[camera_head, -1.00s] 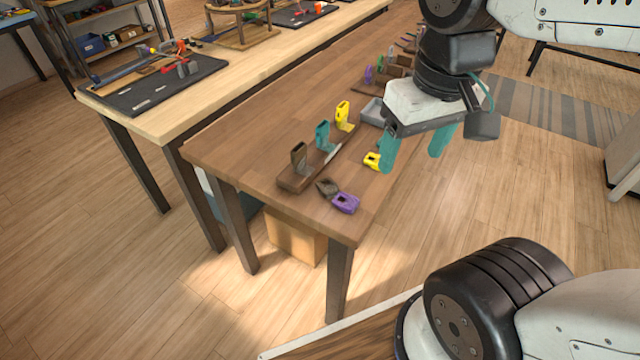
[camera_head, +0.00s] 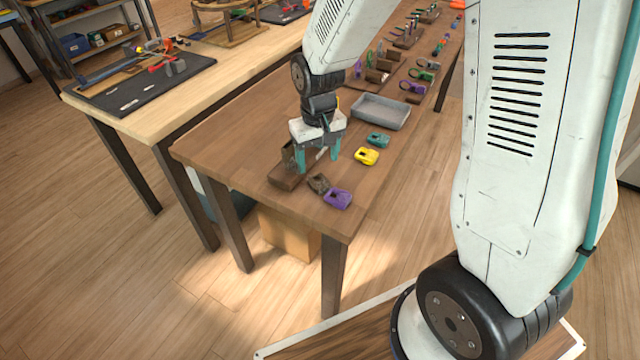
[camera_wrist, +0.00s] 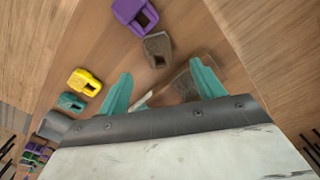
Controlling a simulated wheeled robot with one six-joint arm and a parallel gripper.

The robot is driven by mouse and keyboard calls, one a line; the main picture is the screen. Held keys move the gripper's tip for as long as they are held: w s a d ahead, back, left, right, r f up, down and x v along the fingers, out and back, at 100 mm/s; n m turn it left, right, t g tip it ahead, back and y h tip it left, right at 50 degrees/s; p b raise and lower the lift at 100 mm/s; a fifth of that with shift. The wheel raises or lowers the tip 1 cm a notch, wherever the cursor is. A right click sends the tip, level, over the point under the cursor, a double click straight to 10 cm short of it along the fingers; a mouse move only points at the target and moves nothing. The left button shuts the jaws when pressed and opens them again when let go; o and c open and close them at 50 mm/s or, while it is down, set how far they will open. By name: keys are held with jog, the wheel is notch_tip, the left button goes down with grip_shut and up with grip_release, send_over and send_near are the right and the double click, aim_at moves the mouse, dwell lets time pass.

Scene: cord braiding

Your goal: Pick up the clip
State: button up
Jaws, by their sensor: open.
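Several loose clips lie on the brown table: a purple clip (camera_head: 338,201), a dark brown clip (camera_head: 317,184), a yellow clip (camera_head: 366,158) and a teal clip (camera_head: 377,141). The task does not say which clip is meant. My gripper (camera_head: 317,159) has teal fingers pointing down, apart and with nothing seen held. It is over the wooden rack (camera_head: 283,179), hiding much of it and its upright pieces. In the wrist view, the brown clip (camera_wrist: 153,42) lies just beyond the fingertips (camera_wrist: 160,72), with the purple clip (camera_wrist: 126,10) beyond it and the yellow clip (camera_wrist: 77,83) to the left.
A grey tray (camera_head: 381,114) sits farther back on the brown table, with several racks and small parts behind it. A lighter workbench (camera_head: 140,128) with a black mat (camera_head: 130,92) stands to the left.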

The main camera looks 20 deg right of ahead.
aim_at(320, 182)
jog(key=f, duration=0.6)
jog(key=shift+s+d+f, duration=0.15)
jog(key=shift+s+f, duration=0.15)
jog(key=shift+f, duration=0.05)
jog(key=c, duration=1.1)
jog(key=shift+r, duration=0.1)
